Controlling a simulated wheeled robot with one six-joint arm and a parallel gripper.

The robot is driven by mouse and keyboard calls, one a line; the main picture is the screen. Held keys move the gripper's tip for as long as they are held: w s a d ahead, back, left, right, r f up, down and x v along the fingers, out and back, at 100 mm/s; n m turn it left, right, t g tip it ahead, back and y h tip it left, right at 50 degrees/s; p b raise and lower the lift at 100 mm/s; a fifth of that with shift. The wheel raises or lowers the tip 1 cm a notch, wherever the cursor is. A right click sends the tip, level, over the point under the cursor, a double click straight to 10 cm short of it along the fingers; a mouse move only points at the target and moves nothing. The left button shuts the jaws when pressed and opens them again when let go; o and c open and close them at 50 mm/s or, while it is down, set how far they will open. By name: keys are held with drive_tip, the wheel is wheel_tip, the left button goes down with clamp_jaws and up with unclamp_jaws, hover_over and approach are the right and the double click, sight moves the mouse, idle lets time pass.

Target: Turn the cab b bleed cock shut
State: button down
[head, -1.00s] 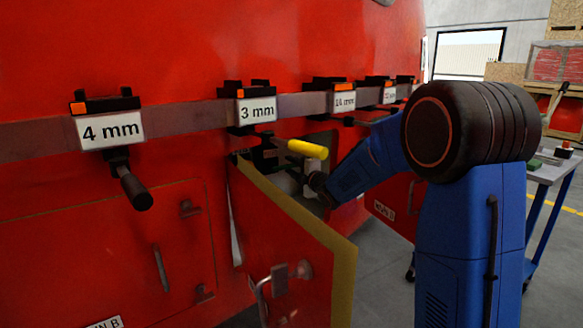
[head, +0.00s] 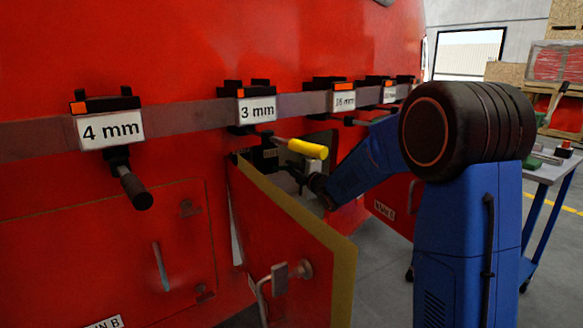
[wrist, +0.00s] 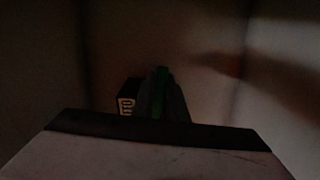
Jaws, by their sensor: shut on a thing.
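An open red door (head: 285,225) with a yellow edge partly hides a recess in the red cab side. In the dark wrist view, a narrow green part (wrist: 159,92), seemingly the cock's handle, stands between the grey fingers of my gripper (wrist: 163,98). They look closed on it. A dark labelled block (wrist: 129,97) is just left of it.
A rail with labelled clamps, such as the 4 mm clamp (head: 110,125) and 3 mm clamp (head: 256,108), runs above the recess. The open door stands close to my gripper's left. A trolley (head: 550,170) stands at the right.

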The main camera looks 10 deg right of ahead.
drive_tip(key=s+a+f+m, duration=0.2)
drive_tip(key=a+f+m, duration=0.4)
drive_tip(key=m, duration=1)
drive_tip(key=shift+a+m, duration=0.25)
drive_tip(key=shift+m, duration=0.15)
idle(0.3)
drive_tip(key=c, duration=1.8)
unclamp_jaws()
drive_tip(key=shift+o, duration=0.2)
drive_tip(key=shift+s, duration=0.1)
drive_tip(key=v, duration=1.7)
drive_tip(key=shift+s, duration=0.15)
drive_tip(key=shift+d, duration=0.1)
